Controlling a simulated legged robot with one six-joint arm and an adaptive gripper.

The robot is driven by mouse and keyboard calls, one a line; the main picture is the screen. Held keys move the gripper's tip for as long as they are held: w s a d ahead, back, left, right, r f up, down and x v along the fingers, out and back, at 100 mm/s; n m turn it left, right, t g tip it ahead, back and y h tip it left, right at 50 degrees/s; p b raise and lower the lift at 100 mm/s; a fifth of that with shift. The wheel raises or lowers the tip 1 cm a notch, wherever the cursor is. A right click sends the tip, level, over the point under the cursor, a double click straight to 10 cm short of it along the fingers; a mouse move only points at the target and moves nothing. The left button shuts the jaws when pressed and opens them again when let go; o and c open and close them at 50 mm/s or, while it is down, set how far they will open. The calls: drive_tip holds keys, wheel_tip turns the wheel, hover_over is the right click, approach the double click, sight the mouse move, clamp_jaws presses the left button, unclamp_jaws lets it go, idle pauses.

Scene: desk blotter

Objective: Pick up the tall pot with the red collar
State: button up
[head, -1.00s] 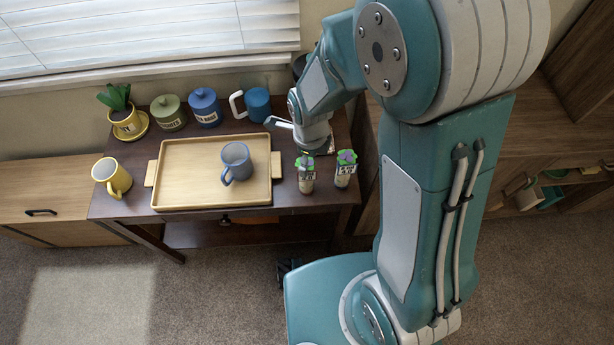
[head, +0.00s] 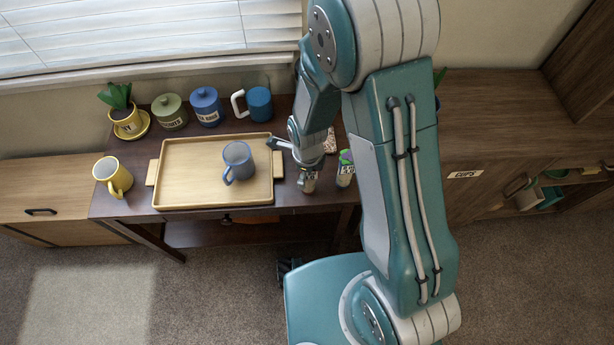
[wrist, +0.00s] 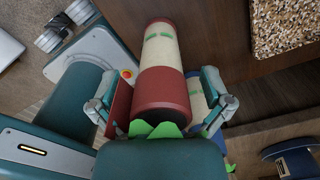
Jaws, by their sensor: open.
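The tall pot with the red collar (wrist: 162,92) has a cream body with green marks, dark soil and green leaves at its mouth. It is large in the wrist view, between my two fingers. In the head view the pot (head: 309,184) stands near the table's front right edge, its upper part hidden by my gripper. My gripper (wrist: 163,108) is open, with one finger on either side of the collar; contact is not clear. A second pot with a blue collar (wrist: 198,88) is partly hidden behind it. This second pot (head: 345,172) stands just right in the head view.
A wooden tray (head: 180,190) with a blue-grey mug (head: 238,162) lies to the left. A speckled slab (wrist: 285,28) is close by on the table. Canisters, a blue mug (head: 258,104), a potted plant (head: 120,112) and a yellow mug (head: 112,178) stand farther off.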

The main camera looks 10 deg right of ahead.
drive_tip(key=shift+d, duration=0.15)
drive_tip(key=c, duration=1.2)
